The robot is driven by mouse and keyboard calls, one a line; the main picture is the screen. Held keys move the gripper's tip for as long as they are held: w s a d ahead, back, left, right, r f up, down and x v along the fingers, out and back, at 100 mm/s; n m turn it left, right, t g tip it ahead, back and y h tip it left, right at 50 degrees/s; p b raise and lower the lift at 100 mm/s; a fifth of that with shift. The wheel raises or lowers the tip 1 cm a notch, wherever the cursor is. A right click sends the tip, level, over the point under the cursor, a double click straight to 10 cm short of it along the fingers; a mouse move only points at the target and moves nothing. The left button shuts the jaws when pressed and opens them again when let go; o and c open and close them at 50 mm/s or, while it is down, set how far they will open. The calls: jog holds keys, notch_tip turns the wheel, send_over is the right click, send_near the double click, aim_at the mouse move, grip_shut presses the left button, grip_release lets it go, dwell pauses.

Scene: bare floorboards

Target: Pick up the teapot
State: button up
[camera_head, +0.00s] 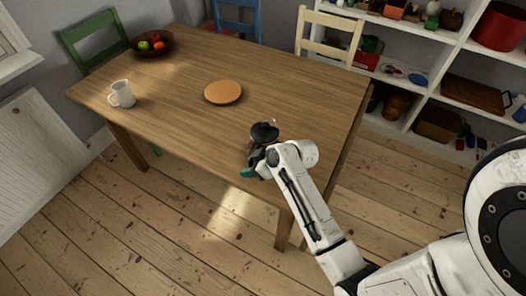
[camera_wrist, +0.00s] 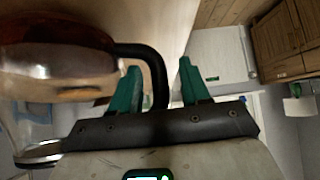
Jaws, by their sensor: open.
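The teapot (camera_wrist: 62,65) fills the left of the wrist view, with a glass body, amber-brown contents and a black looped handle (camera_wrist: 155,65). In the head view the teapot (camera_head: 264,131) shows as a dark round top near the table's front edge, partly hidden by my arm. My gripper (camera_wrist: 160,68) is open, its two green fingers apart. In the wrist view the handle shows in the gap between them, nearer the left finger; I cannot tell whether it touches. In the head view a green finger of my gripper (camera_head: 249,172) shows at the table's near edge.
The wooden table (camera_head: 190,125) also holds a white jug (camera_head: 122,95), a round orange-brown board (camera_head: 223,92) and a dark fruit bowl (camera_head: 168,50). Green, blue and cream chairs stand around it. White shelves (camera_head: 425,92) stand at the right. The floorboards in front are bare.

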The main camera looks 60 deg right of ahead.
grip_shut()
dwell(0.4)
dwell(0.9)
jog(key=shift+r, duration=0.1)
